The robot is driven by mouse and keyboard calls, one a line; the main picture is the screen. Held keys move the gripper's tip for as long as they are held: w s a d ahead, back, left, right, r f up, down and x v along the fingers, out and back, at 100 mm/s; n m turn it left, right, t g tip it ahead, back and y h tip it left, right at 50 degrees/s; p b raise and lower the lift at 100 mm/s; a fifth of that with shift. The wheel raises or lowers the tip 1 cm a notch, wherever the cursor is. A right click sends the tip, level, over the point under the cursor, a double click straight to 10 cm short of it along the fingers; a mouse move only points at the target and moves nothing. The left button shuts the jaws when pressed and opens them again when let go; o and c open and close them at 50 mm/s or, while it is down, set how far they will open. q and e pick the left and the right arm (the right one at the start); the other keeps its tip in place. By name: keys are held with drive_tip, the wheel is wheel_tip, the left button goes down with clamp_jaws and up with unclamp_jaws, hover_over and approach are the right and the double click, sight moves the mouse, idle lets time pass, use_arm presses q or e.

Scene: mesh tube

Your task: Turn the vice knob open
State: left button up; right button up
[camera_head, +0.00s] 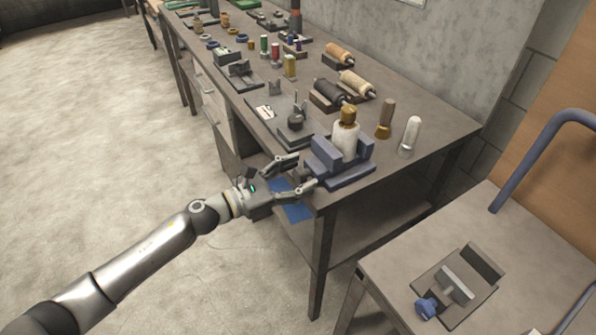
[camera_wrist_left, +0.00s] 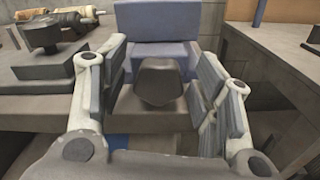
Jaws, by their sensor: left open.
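A blue-grey vice (camera_head: 345,178) sits at the near corner of the long workbench; a pale bottle-like piece with a brown top (camera_head: 345,138) stands between its jaws. My left gripper (camera_head: 306,170) is at the vice's front side, fingers pointing at it. In the left wrist view the vice's blue jaw block (camera_wrist_left: 158,52) rises behind a dark grey rounded knob (camera_wrist_left: 158,82). The knob lies between the two open fingers of my left gripper (camera_wrist_left: 160,68), with gaps visible on both sides. In the head view the knob is hidden by the gripper. My right gripper is not in view.
The workbench (camera_head: 425,125) carries rollers (camera_head: 355,83), two upright handles (camera_head: 385,118) and many small tools. A second vice (camera_head: 455,285) with a blue knob is on a side table (camera_head: 535,262) at lower right. The floor at left is clear.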

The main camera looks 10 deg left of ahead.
use_arm(q)
drive_tip(key=shift+w+d, duration=0.1)
drive_tip(key=shift+c, duration=0.3)
drive_tip(key=c, duration=1)
drive_tip(key=shift+n, duration=0.3)
drive_tip(key=n, duration=0.3)
drive_tip(key=shift+w+n+p, duration=0.1)
drive_tip(key=shift+n+p, duration=0.35)
drive_tip(key=shift+n, duration=1.15)
